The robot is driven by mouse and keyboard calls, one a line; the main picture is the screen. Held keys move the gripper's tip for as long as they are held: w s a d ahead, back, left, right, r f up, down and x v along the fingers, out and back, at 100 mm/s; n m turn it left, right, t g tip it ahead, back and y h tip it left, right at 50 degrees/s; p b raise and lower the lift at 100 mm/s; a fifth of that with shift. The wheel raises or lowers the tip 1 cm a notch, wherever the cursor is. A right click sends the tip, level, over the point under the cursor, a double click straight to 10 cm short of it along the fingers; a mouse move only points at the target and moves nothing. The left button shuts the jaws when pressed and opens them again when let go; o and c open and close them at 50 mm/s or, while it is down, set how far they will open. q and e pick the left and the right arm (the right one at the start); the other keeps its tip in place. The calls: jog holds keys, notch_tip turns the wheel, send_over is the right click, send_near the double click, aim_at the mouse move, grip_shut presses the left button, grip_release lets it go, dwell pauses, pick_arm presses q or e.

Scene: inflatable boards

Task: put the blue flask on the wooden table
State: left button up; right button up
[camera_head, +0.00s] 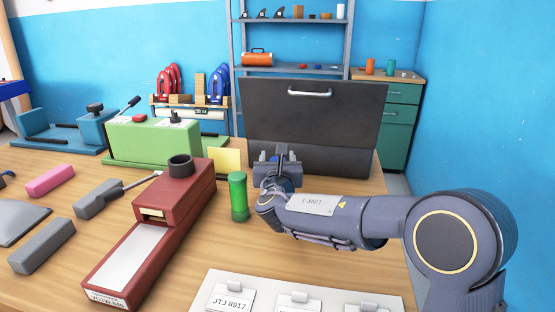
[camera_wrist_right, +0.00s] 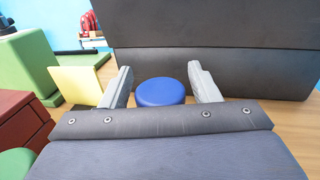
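The blue flask (camera_wrist_right: 161,92) shows in the right wrist view as a round blue top between the two grey fingers of my right gripper (camera_wrist_right: 163,82). A small strip of background shows between it and the right finger, so the fingers look open around it. In the head view only a small blue patch (camera_head: 285,186) shows, mostly hidden by my right gripper (camera_head: 278,160) and wrist. The wooden table (camera_head: 195,262) lies below; whether the flask's base touches it is hidden. My left gripper is in neither view.
A black case (camera_head: 312,110) with a handle stands right behind the gripper. A green cylinder (camera_head: 238,196), a yellow card (camera_head: 225,160) and a red device (camera_head: 185,198) are to the left. A white board with tags (camera_head: 212,300) lies in front. Some bare table shows between them.

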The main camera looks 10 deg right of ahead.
jog(key=shift+o, duration=0.3)
jog(key=shift+r, duration=0.1)
jog(key=shift+s+r+p, duration=0.1)
jog(key=shift+r+p, duration=0.05)
jog(key=shift+p, duration=0.15)
jog(key=s+a, duration=0.2)
jog(key=s, duration=0.9)
jog(key=shift+s+a, duration=0.15)
jog(key=shift+s, duration=0.15)
